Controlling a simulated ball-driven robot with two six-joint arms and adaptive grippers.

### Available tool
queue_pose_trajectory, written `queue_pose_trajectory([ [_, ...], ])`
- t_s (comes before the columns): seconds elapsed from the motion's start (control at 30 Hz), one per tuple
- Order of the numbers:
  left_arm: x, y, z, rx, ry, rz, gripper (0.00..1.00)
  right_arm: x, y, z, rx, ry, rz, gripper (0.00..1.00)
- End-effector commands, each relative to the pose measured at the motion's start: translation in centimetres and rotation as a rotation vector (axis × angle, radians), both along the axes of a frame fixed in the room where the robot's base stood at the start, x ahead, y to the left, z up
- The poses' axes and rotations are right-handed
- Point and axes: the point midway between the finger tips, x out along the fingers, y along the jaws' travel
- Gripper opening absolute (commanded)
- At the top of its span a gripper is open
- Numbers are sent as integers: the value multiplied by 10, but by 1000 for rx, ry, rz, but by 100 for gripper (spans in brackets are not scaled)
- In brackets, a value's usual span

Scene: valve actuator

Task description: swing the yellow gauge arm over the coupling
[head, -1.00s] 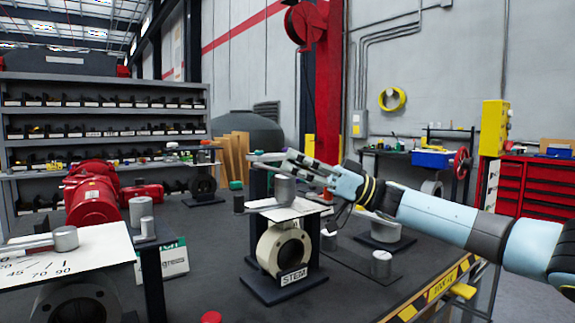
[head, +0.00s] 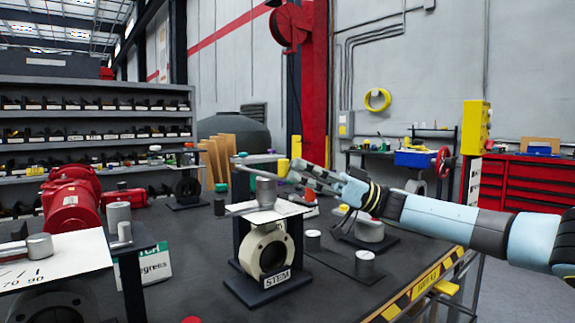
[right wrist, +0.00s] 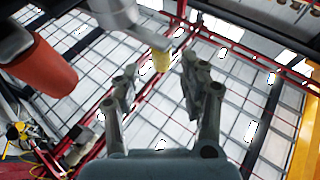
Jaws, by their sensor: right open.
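The gauge arm is a grey horizontal bar (head: 257,158) with a yellow tip (head: 283,167), above the STEM valve stand. The grey cylindrical coupling (head: 266,192) stands upright on the stand's white plate, below the bar. My right gripper (head: 292,172) reaches in from the right and is open, with its fingertips close beside the yellow tip. In the right wrist view the yellow tip (right wrist: 161,60) shows between my open fingers (right wrist: 158,80), towards their far ends; I cannot tell whether they touch it. My left gripper is not in view.
The valve stand (head: 270,248) sits on the dark bench. Short grey cylinders (head: 364,265) and another stand (head: 368,229) are to its right. A white dial plate (head: 70,258) is at the near left, with red equipment (head: 72,205) behind.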

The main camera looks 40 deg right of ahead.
Motion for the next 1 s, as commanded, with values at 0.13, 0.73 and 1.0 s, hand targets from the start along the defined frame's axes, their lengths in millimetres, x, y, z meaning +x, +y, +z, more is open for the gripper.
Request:
queue_pose_trajectory([
  [0.13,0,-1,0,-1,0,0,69,-21,-26,-14,-2,5,-2,44],
  [0.73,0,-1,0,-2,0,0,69,-49,-59,-31,0,0,-2,44],
  [1.0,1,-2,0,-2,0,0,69,-49,-59,-31,0,0,-2,44],
])
